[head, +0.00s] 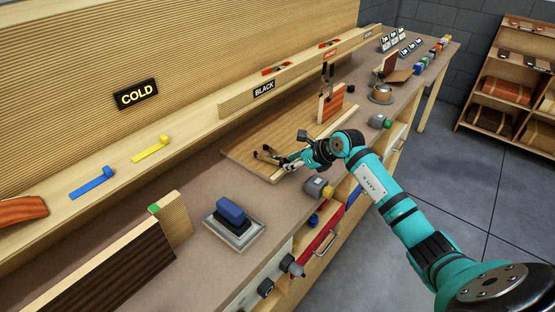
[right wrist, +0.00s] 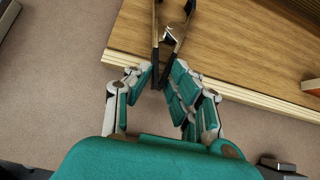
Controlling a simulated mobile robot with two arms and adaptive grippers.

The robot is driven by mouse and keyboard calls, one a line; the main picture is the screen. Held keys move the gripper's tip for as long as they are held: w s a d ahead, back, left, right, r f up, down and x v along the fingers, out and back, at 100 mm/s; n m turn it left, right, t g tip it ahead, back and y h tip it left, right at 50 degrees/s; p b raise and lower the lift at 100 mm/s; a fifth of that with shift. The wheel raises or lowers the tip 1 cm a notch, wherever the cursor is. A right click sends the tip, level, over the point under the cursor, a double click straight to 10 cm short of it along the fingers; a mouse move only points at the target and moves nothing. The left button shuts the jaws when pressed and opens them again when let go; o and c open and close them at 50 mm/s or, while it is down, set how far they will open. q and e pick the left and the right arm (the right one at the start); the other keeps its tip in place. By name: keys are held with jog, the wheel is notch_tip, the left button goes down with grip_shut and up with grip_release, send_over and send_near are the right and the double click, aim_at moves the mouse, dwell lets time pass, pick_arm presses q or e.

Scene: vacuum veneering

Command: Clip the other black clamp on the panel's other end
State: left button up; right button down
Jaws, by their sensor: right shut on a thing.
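A flat light-brown wooden panel (head: 290,125) lies on the workbench, its near edge showing in the right wrist view (right wrist: 235,50). My right gripper (head: 292,161) is at the panel's near end, shut on a black clamp (head: 268,154). In the right wrist view, the fingers (right wrist: 163,82) hold the clamp (right wrist: 157,40), which extends over the panel from its edge. I cannot tell whether its jaws grip the panel. Another black clamp (head: 325,78) stands upright by a small reddish block at the far side. My left gripper is not in view.
A blue block on a grey tray (head: 233,222) and a dark striped board (head: 110,268) stand nearer on the bench. Signed ledges run behind. Bare bench lies left of the panel.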

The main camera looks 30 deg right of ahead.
jog(key=shift+r+p, duration=1.95)
jog(key=shift+r, duration=1.1)
jog(key=shift+f, duration=0.1)
jog(key=s+a+r+n+g+y+b, duration=0.1)
jog(key=s+a+r+n+y, duration=0.1)
jog(key=s+a, duration=0.7)
jog(key=s+a+r+n+g+y, duration=0.1)
jog(key=s+a+r+n, duration=0.3)
jog(key=s+a, duration=0.4)
jog(key=s+r+g, duration=0.1)
jog(key=s, duration=0.3)
jog(key=shift+s+a+y+b, duration=0.3)
jog(key=shift+a+y+b, duration=0.05)
jog(key=shift+a+y, duration=0.05)
